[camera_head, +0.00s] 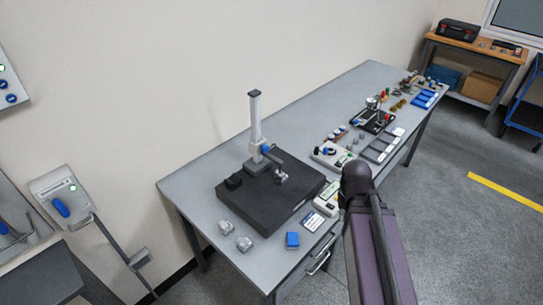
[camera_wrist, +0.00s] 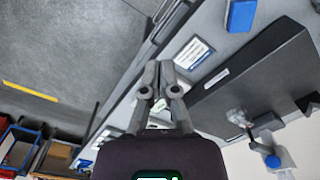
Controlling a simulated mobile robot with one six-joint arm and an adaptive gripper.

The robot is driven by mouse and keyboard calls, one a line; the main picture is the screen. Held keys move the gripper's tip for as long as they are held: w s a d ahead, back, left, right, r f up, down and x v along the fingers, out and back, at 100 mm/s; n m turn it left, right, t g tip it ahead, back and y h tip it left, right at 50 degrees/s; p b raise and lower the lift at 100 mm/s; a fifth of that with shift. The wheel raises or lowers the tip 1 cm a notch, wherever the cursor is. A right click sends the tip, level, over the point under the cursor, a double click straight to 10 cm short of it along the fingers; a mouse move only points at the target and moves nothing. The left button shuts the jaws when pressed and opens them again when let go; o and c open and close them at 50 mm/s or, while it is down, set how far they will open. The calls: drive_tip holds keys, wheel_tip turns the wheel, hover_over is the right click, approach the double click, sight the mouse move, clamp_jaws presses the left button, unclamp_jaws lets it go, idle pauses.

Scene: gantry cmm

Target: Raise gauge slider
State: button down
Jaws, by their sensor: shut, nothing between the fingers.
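The height gauge (camera_head: 255,118) stands upright on a dark granite plate (camera_head: 250,205) on the table. Its gauge slider (camera_head: 260,153) sits low on the grey column, with a blue knob and an arm reaching right. In the wrist view, the plate (camera_wrist: 245,80) lies right of my gripper, and a grey gauge part (camera_wrist: 240,117) and a blue knob (camera_wrist: 272,160) show at lower right. My gripper (camera_wrist: 160,66) is shut and empty, apart from the gauge. In the head view my arm hides the fingers.
The grey table (camera_head: 185,190) also holds small metal blocks (camera_head: 235,235), a blue block (camera_head: 292,240), a labelled card (camera_head: 313,221) and a control box (camera_head: 331,154). Several small tools crowd its far end. Drawers with handles (camera_head: 318,263) line its front.

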idle(0.3)
drive_tip(key=c, duration=0.8)
unclamp_jaws()
drive_tip(key=shift+w, duration=0.1)
drive_tip(key=o, duration=0.4)
drive_tip(key=shift+w+a+f, duration=0.1)
drive_tip(key=shift+w+a, duration=0.1)
drive_tip(key=shift+a, duration=0.05)
drive_tip(key=shift+c, duration=0.2)
drive_tip(key=shift+o, duration=0.7)
drive_tip(key=w+a+n+t+y+b, duration=0.2)
drive_tip(key=w+a+n+y, duration=0.3)
drive_tip(key=w+a, duration=0.3)
drive_tip(key=shift+w+a+t+y+b, duration=0.3)
drive_tip(key=shift+w+a+t+b, duration=0.15)
drive_tip(key=shift+w, duration=0.35)
drive_tip(key=n+t+y+b, duration=0.3)
drive_tip(key=n+t+y, duration=0.1)
drive_tip(key=t+y, duration=0.15)
approach(267, 149)
drive_tip(key=shift+g, duration=0.3)
drive_tip(key=v, duration=0.4)
drive_tip(key=shift+w+d, duration=0.15)
drive_tip(key=shift+w, duration=0.05)
drive_tip(key=b+x, duration=0.4)
drive_tip(key=x, duration=1)
drive_tip(key=shift+s+b, duration=0.15)
drive_tip(key=shift+b, duration=0.25)
